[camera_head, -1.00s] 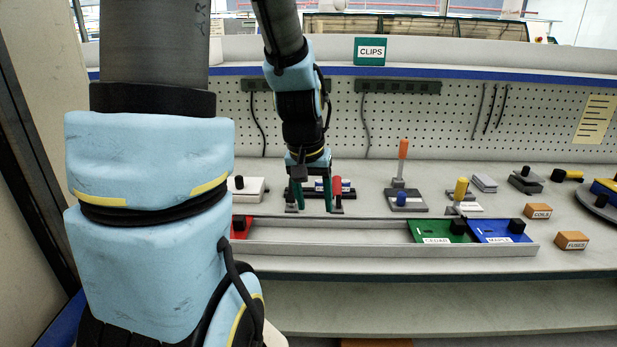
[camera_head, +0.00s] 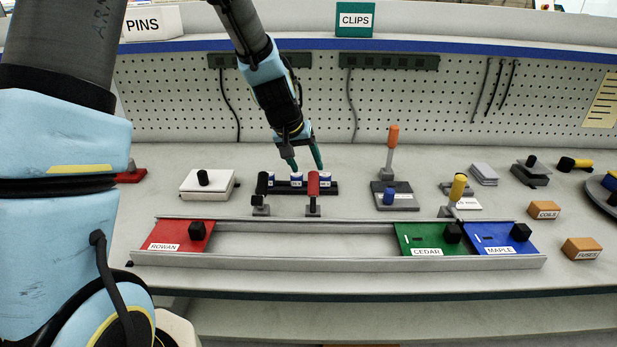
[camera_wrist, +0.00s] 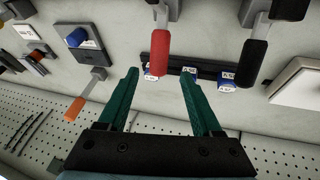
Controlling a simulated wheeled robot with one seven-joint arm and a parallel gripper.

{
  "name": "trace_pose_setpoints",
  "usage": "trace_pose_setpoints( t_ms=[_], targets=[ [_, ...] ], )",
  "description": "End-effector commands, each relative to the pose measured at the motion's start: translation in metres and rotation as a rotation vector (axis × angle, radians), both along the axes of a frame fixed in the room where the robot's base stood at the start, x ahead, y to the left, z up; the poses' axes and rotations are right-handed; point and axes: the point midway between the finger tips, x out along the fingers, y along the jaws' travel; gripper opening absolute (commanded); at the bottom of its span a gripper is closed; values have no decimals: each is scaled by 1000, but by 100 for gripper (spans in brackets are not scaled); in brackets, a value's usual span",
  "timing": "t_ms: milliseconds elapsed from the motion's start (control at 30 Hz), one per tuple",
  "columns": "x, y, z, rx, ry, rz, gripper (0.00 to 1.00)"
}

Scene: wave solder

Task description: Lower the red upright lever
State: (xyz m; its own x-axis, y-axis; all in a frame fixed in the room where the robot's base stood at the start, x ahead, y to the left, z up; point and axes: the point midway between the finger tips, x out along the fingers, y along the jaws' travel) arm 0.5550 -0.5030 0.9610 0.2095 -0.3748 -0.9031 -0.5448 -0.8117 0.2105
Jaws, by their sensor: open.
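The red lever (camera_head: 313,185) stands upright on a small grey base, in front of a dark rail with several small blue-and-white labelled pieces. A black lever (camera_head: 262,184) stands upright just left of it. My gripper (camera_head: 305,168) is open and empty, behind the levers and above the rail. In the wrist view the red lever (camera_wrist: 160,52) lies ahead, beyond and between the directions of the two green fingers (camera_wrist: 158,80), with no finger touching it. The black lever shows right of it there (camera_wrist: 252,62).
An orange-handled lever (camera_head: 393,136) and a yellow-handled lever (camera_head: 458,186) stand to the right. A white block with a black knob (camera_head: 206,184) is at left. In front, a grey track (camera_head: 310,262) holds red, green and blue plates.

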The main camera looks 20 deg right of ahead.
Motion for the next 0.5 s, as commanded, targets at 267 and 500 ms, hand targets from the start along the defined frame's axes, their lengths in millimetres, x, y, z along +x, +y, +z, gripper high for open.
trace_pose_setpoints(
  t_ms=[267,500],
  targets=[
    [9,-17,-43,2,4,0,66],
    [14,-26,-63,0,1,1,66]
  ],
)
